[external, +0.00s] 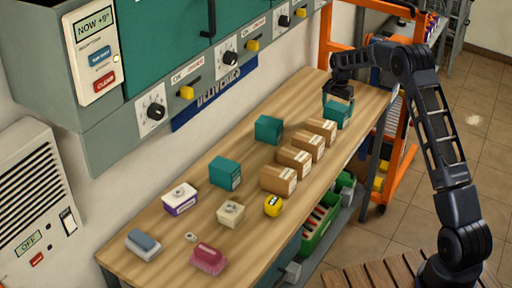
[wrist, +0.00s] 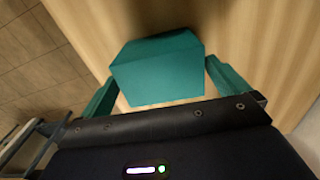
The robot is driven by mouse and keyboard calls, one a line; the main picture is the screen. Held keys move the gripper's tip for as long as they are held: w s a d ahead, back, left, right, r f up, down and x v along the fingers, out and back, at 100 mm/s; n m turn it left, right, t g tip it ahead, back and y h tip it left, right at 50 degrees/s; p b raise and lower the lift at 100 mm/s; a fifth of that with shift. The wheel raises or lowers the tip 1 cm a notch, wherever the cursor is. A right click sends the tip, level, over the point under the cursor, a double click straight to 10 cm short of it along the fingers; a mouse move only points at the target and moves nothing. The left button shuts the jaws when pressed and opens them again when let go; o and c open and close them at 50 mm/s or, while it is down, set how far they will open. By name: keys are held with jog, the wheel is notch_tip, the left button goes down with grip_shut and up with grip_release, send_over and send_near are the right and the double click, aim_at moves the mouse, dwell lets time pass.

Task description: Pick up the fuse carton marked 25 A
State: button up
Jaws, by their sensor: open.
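A teal carton (external: 337,115) stands at the far right end of the wooden bench. My gripper (external: 339,94) is right over it, pointing down. In the wrist view the teal carton (wrist: 158,75) lies between my two teal fingers, with a gap on both sides. The jaws are open, and part of the carton's near side is hidden by my gripper. Two more teal cartons stand on the bench, one near the middle (external: 268,129) and one further left (external: 225,173). No 25 A marking is readable on any carton.
A row of several brown cartons (external: 294,160) stands just left of the teal carton under my gripper. Grey-teal cabinets (external: 160,50) overhang the bench's back; an orange rack (external: 400,130) stands beyond.

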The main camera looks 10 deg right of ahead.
notch_tip(320, 180, down, 4)
jog(key=shift+f, duration=0.1)
jog(key=c, duration=0.9)
jog(key=shift+c, duration=1.2)
jog(key=shift+r, duration=0.2)
